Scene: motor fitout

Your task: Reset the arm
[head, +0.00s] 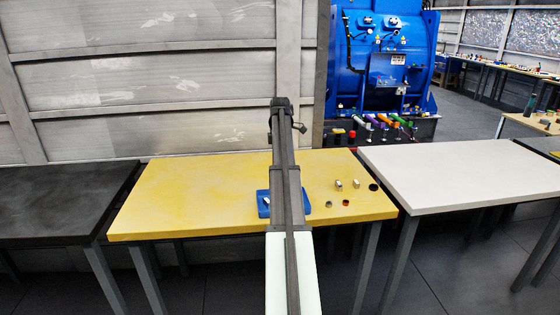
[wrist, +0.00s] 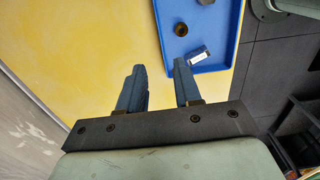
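My arm rises across the middle of the head view, over the yellow table (head: 190,190); my gripper's fingers cannot be made out there. In the wrist view my gripper (wrist: 160,82) is open, its two blue-grey fingers apart with nothing between them. Below the fingers is the yellow tabletop (wrist: 80,50). A blue tray (wrist: 222,30) lies just beyond the right finger. It holds a dark round part (wrist: 181,29) and a silver cylindrical part (wrist: 198,54). In the head view the tray (head: 263,209) is partly hidden behind my arm.
Several small metal parts (head: 340,184) and a black disc (head: 374,187) sit at the yellow table's right end. A black table (head: 60,200) stands left and a white table (head: 450,175) right. A blue machine (head: 385,60) stands behind. The yellow table's left half is clear.

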